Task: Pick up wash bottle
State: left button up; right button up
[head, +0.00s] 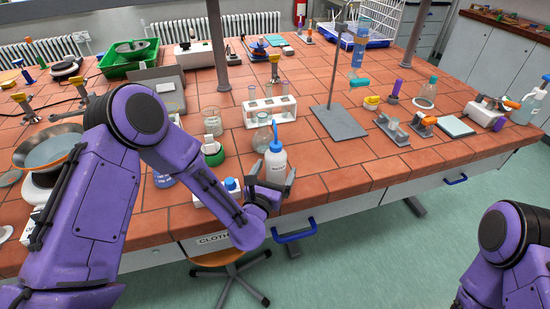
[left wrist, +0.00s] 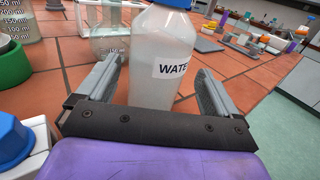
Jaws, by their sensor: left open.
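The wash bottle (head: 276,160) stands upright near the front edge of the tiled bench. It is white and translucent with a blue cap and spout. In the left wrist view the bottle (left wrist: 158,62) carries a label of which "WATE" shows, and its top is cut off by the frame. My left gripper (head: 270,182) is open, with one finger on each side of the bottle's lower body. In the left wrist view gaps show between the bottle and both fingers of the gripper (left wrist: 158,85). My right gripper is out of view; only part of that arm shows at the lower right.
A glass flask (head: 262,138) stands just behind the bottle. A green-based vessel (head: 213,155) and a blue-topped item (head: 231,186) are close on the left. A test-tube rack (head: 268,110) is farther back. Bare tiles (head: 335,170) lie to the right. A stool (head: 222,257) is below the front edge.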

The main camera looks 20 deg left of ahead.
pick_arm(q)
jog(key=shift+w+a+f, duration=0.1)
jog(key=shift+w+f, duration=0.05)
jog(key=shift+w, duration=1.1)
jog(key=shift+s+a, duration=0.1)
jog(key=shift+s, duration=0.15)
jog(key=c, duration=0.7)
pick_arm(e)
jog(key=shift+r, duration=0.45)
pick_arm(q)
jog(key=shift+c, duration=0.2)
